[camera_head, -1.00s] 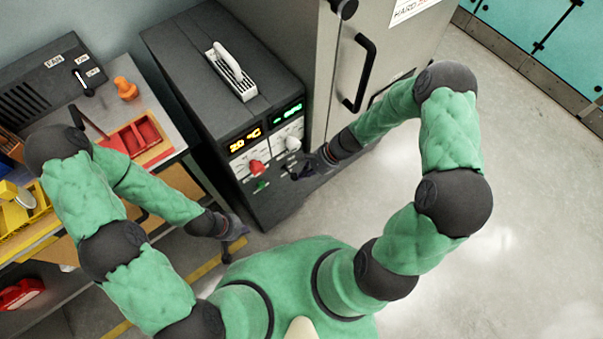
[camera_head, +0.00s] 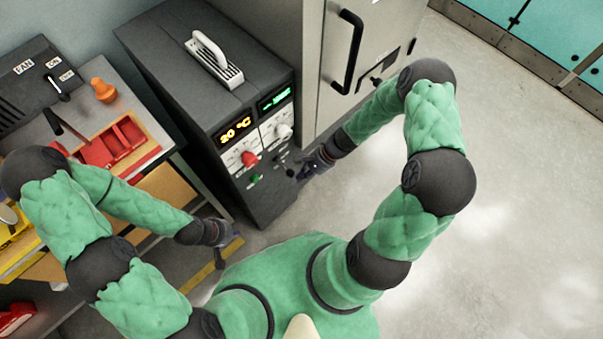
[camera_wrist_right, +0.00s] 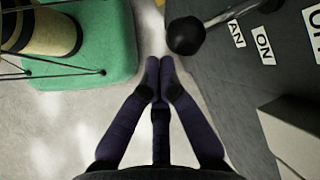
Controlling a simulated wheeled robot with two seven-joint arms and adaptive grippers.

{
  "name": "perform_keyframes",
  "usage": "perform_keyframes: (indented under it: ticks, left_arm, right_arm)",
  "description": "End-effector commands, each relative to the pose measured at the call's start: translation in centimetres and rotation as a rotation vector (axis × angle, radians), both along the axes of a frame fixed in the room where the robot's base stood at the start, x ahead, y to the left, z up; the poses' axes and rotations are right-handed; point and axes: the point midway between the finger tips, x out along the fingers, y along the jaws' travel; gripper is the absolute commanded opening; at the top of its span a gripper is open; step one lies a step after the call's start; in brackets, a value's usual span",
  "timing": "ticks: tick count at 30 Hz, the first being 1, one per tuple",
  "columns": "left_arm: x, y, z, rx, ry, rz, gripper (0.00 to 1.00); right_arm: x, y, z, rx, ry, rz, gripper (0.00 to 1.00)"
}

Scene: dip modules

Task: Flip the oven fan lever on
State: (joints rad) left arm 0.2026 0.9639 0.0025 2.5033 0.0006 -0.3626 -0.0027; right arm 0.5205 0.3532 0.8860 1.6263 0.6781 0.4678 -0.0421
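The oven (camera_head: 225,150) is a dark box with a lit 20 °C display and knobs on its front. Its fan lever ends in a black ball (camera_head: 291,172) low on the front panel; in the right wrist view the ball (camera_wrist_right: 187,36) sits on a metal rod beside labels reading "AN" and "ON". My right gripper (camera_head: 307,169) is just right of the ball; in the right wrist view its fingertips (camera_wrist_right: 159,64) are together with nothing between them, apart from the ball. My left gripper (camera_head: 228,242) hangs lower left of the oven; its fingers are too small to judge.
A red knob (camera_head: 249,159) and a white knob (camera_head: 283,131) stick out of the oven panel. A grey cabinet with a black handle (camera_head: 347,52) stands right of the oven. A workbench with a FAN box (camera_head: 30,88) and red tray (camera_head: 118,146) is at left. Floor at right is clear.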

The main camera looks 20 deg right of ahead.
Motion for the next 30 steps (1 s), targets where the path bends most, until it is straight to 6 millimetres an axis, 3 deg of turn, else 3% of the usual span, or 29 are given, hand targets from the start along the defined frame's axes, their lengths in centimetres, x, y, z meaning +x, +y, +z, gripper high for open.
perform_keyframes:
  ticks: [5, 30]
  left_arm:
    - [0.00, -0.01, -0.88, 0.000, 0.000, 0.000, 0.00]
    - [0.01, 0.01, -0.84, 0.000, 0.000, 0.000, 0.00]
  right_arm:
    - [0.19, 0.02, -1.37, -0.001, 0.000, 0.000, 0.00]
    - [0.22, 0.04, -1.39, -0.001, 0.000, -0.001, 0.00]
